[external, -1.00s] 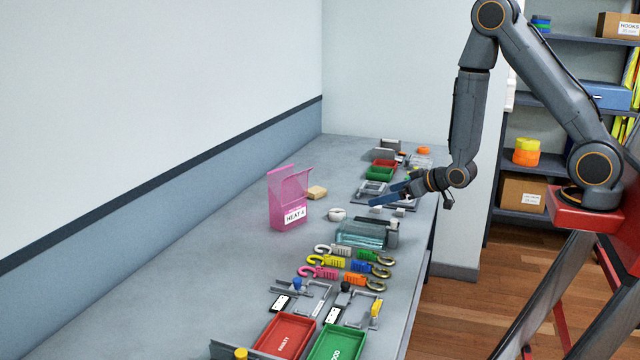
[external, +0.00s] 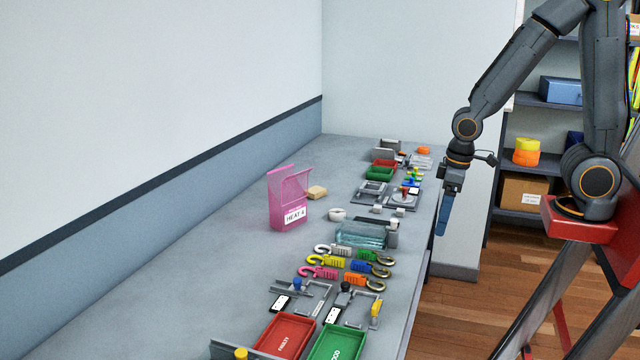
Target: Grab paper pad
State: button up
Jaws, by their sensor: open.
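My gripper (external: 442,226) hangs pointing down at the right edge of the bench (external: 240,260), off its front side in the picture. Its blue fingers are open and I see nothing held in them. I cannot make out a paper pad for certain. Small white pieces (external: 400,212) lie nearer to my gripper, too small to identify.
A pink open box (external: 288,205) labelled HEAT 4 stands upright mid-bench. A clear teal tray (external: 361,236), coloured hooks (external: 318,272), a red tray (external: 286,336) and a green tray (external: 338,343) line the bench's right side. The left side is clear.

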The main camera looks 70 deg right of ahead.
dwell(0.3)
jog(key=m+t+h+b, duration=0.25)
jog(key=m+b, duration=0.25)
jog(key=b, duration=0.7)
send_near(317, 189)
jog(key=d+f, duration=0.1)
jog(key=shift+y, duration=0.35)
jog(key=shift+p+x, duration=0.85)
jog(key=shift+x, duration=3.05)
jog(key=shift+w+a, duration=0.1)
jog(key=shift+a, duration=0.1)
jog(key=shift+c, duration=0.2)
jog(key=c, duration=1.1)
